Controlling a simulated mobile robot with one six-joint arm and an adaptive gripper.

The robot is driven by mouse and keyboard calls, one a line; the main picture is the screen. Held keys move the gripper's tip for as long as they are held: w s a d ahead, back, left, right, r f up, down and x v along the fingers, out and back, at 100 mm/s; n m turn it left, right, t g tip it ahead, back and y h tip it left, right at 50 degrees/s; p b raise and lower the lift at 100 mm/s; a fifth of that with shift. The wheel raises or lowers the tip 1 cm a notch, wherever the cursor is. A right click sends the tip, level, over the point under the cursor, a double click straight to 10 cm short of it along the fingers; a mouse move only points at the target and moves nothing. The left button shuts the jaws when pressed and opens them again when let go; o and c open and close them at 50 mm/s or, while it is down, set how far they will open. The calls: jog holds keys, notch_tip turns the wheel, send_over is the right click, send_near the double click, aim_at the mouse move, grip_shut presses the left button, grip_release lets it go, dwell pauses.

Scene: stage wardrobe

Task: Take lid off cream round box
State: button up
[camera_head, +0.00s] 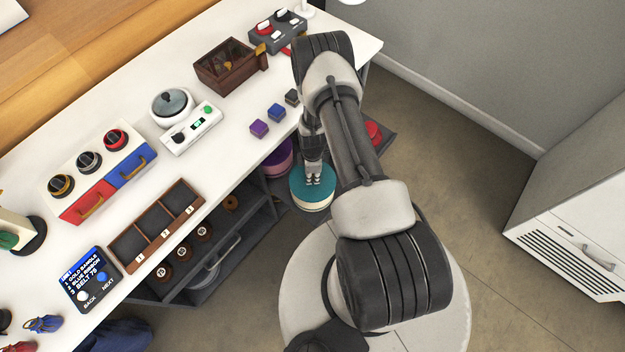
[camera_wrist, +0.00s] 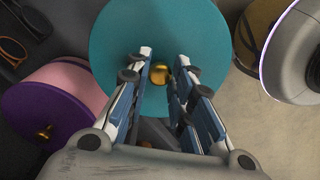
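The cream round box (camera_head: 314,207) has a flat teal lid, and only a strip of its cream side shows under the lid in the head view. The teal lid (camera_head: 322,184) also fills the upper middle of the wrist view (camera_wrist: 120,40), with a round gold knob (camera_wrist: 158,72) on it. My gripper (camera_wrist: 163,62) is over the lid, its two fingers one on each side of the knob. Gaps show between the fingers and the knob, so it looks open. In the head view my gripper (camera_head: 314,178) hangs down over the lid and hides the knob.
A pink round box with a purple lid (camera_wrist: 45,112) stands left of the teal lid in the wrist view. The white table (camera_head: 225,165) carries a wooden box, a scale, small cubes and drawers. A dark shelf (camera_head: 262,220) sits under it. Open floor lies to the right.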

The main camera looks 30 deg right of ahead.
grip_shut()
jog(key=shift+r, duration=0.1)
